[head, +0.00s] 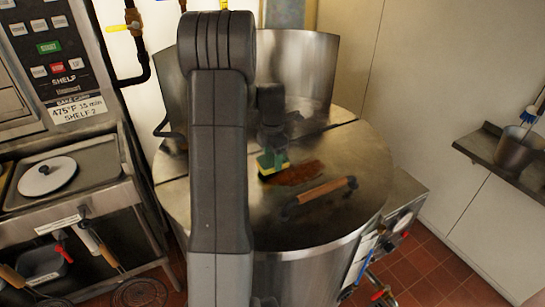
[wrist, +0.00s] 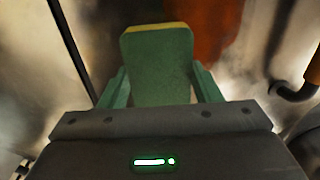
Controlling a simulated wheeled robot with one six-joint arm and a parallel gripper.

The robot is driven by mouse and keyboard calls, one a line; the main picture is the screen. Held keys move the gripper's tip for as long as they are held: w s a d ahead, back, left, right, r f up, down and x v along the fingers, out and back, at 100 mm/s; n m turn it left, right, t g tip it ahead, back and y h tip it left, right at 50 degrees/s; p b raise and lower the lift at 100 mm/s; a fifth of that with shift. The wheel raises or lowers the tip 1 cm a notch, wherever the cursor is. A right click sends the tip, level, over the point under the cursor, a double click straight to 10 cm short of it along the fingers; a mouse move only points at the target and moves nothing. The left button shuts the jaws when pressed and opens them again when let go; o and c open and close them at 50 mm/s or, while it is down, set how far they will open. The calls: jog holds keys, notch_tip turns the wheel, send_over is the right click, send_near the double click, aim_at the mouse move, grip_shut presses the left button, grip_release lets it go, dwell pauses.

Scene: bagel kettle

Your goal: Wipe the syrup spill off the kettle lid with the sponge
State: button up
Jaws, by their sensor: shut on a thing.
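The sponge (head: 266,170), yellow below with a green upper side, is at my gripper's end over the kettle lid in the head view. In the wrist view the sponge (wrist: 158,62) sits between the green fingers of my gripper (wrist: 160,85), which is shut on it. The brown syrup spill (head: 298,174) lies on the kettle lid (head: 345,150), just right of the sponge. The spill (wrist: 215,30) also shows beyond the sponge in the wrist view. I cannot tell whether the sponge touches the lid. My arm hides the lid's left part.
A wooden lid handle (head: 320,193) on dark mounts stands in front of the spill. A tall steel panel (head: 302,65) rises behind the lid. An oven control panel (head: 48,55) is at left, and a wall shelf (head: 500,160) with a steel pot (head: 516,150) at right.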

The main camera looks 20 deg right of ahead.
jog(key=shift+f+b, duration=0.65)
jog(key=shift+f, duration=0.35)
jog(key=shift+s, duration=0.1)
